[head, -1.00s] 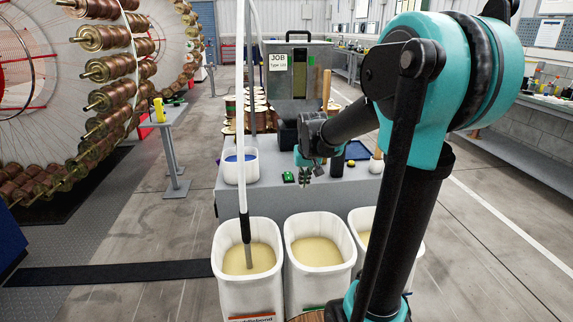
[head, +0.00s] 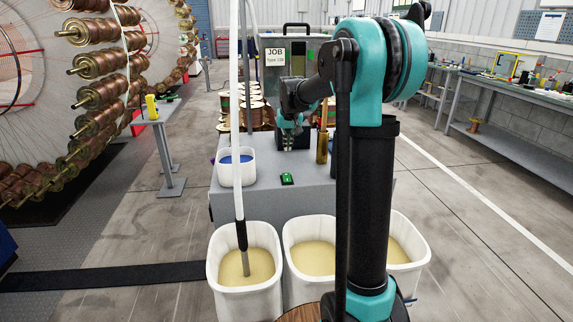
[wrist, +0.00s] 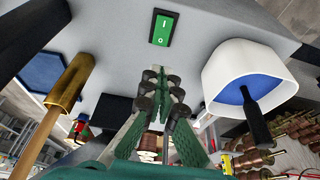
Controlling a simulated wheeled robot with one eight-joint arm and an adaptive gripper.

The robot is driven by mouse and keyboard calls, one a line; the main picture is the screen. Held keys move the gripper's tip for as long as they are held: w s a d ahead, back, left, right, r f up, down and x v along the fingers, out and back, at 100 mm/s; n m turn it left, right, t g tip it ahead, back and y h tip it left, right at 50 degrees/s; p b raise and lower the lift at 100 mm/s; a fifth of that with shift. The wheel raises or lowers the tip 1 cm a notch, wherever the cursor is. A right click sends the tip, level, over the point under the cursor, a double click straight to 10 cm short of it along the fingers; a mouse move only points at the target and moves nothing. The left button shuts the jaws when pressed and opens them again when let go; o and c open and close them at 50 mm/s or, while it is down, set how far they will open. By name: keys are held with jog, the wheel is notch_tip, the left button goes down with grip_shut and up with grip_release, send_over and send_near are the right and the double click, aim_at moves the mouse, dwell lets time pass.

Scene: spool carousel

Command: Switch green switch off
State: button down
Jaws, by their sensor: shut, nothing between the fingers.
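The green switch (head: 287,179) is a small green rocker in a dark frame on top of the grey cabinet (head: 265,203). In the wrist view the green switch (wrist: 161,28) shows white I and O marks; I cannot tell which side is pressed. My gripper (head: 291,128) is beyond and above the switch in the head view, apart from it. In the wrist view my gripper (wrist: 160,75) has its fingertips close together with nothing between them, pointing toward the switch's side of the cabinet top.
A white tub with blue contents (head: 237,172) stands left of the switch. A brass-coloured cylinder (head: 322,147) stands to the right. White bins (head: 244,290) with yellowish contents stand in front. A pale pole (head: 236,110) rises from the left bin. The cabinet top around the switch is clear.

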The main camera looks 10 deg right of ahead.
send_near(286, 175)
jog(key=x, duration=0.5)
jog(key=shift+w, duration=0.4)
jog(key=shift+w+f, duration=0.1)
jog(key=shift+f, duration=0.65)
jog(key=shift+w+f+g, duration=0.25)
jog(key=shift+f+g, duration=0.05)
jog(key=shift+g, duration=0.1)
jog(key=shift+s, duration=0.1)
jog(key=shift+s+r, duration=0.15)
jog(key=shift+s, duration=0.65)
jog(key=shift+r, duration=0.1)
